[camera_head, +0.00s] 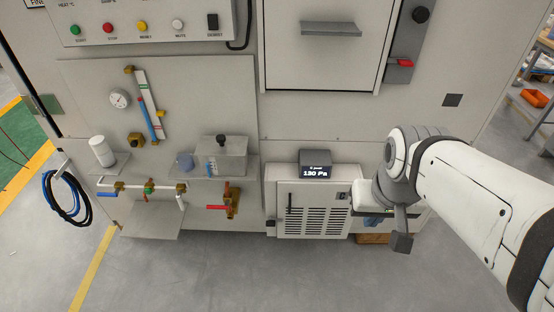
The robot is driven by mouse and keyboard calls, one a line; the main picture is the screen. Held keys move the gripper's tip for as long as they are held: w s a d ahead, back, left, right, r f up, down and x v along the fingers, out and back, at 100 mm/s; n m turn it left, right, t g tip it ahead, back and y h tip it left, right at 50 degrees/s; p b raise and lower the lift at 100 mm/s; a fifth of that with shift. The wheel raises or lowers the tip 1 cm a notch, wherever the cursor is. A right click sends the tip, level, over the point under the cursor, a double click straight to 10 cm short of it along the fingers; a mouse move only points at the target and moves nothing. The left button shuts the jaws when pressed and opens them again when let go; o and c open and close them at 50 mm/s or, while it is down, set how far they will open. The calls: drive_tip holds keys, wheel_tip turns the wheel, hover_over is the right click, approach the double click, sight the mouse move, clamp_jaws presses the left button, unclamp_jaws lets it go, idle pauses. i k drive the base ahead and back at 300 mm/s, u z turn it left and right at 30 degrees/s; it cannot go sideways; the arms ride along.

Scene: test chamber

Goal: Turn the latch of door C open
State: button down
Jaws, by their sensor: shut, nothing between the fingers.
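No letter C is readable on any door. An upper door (326,62) has a grey bar handle (331,29) and, on the frame to its right, a red-tipped latch (402,63). Below it, a small vented door (314,212) has a dark upright handle (291,203) at its left and a small dark fitting (342,196) at its upper right. Both doors look shut. My gripper (359,203) is shut and empty, close to the right edge of the vented door. My wrist partly hides it, and I cannot tell whether it touches anything.
A display box (315,171) sits above the vented door. A small shelf (152,221) juts out below. The floor (240,280) in front is clear.

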sight(271, 222)
drive_tip(key=u, duration=0.6)
drive_tip(key=i, duration=1)
drive_tip(key=u, duration=0.95)
drive_tip(key=k, duration=1.2)
drive_tip(key=z, duration=0.45)
drive_tip(key=i, duration=1)
drive_tip(key=z, duration=0.05)
